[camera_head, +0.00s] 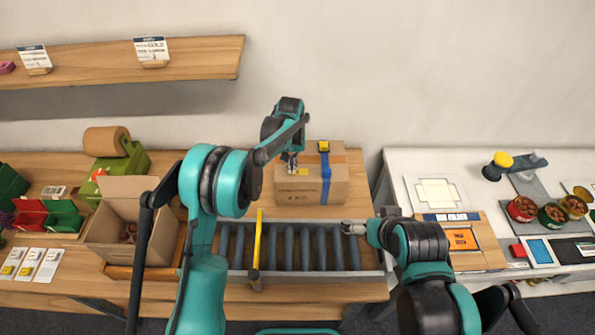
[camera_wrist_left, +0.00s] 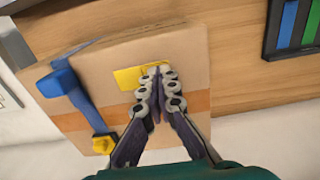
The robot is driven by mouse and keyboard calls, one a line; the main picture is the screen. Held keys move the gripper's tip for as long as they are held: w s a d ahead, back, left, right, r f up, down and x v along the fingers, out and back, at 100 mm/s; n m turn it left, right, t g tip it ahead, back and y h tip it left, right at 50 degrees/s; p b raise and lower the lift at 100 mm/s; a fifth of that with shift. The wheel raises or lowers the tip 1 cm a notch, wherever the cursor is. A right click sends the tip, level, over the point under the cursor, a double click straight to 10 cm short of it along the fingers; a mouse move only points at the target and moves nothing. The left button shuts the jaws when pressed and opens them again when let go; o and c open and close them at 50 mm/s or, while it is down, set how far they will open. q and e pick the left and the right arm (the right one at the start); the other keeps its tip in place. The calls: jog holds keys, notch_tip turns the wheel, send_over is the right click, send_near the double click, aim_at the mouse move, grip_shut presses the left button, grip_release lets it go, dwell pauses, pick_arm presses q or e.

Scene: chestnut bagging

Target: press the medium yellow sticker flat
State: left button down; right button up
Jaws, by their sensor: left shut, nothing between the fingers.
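The yellow sticker (camera_wrist_left: 128,77) lies on the top of the cardboard box (camera_wrist_left: 188,60); in the left wrist view part of it is behind my fingertips. In the head view this gripper (camera_head: 291,168) points down at the box top. My right gripper (camera_head: 352,228) is by the right end of the rollers, too small to tell its state.
A blue band (camera_head: 326,178) with a yellow block (camera_head: 323,146) lies over the box's right part. The roller conveyor (camera_head: 305,250) is in front, with a yellow bar (camera_head: 257,245) across it. An open carton (camera_head: 115,238) stands at left. A white table (camera_head: 420,165) is at right.

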pick_arm(q)
jog(key=shift+r, duration=0.1)
jog(key=shift+r+p, duration=1.85)
jog(key=shift+r, duration=1.55)
jog(key=s+a+r+t+b, duration=0.2)
jog(key=s+a+r+b, duration=0.25)
jog(key=s, duration=0.25)
jog(key=s+a+r+t+b, duration=0.2)
jog(key=s+a+r+b, duration=0.1)
jog(key=s+a, duration=0.4)
jog(key=s+a+f+t+b, duration=0.1)
jog(key=s+a+f+b, duration=0.1)
jog(key=s, duration=0.6)
jog(key=s+a+f+t+b, duration=0.2)
jog(key=s+a+f+b, duration=0.1)
jog(key=s+f, duration=0.3)
jog(key=s+b, duration=0.1)
jog(key=s, duration=0.1)
jog(key=shift+s, duration=0.35)
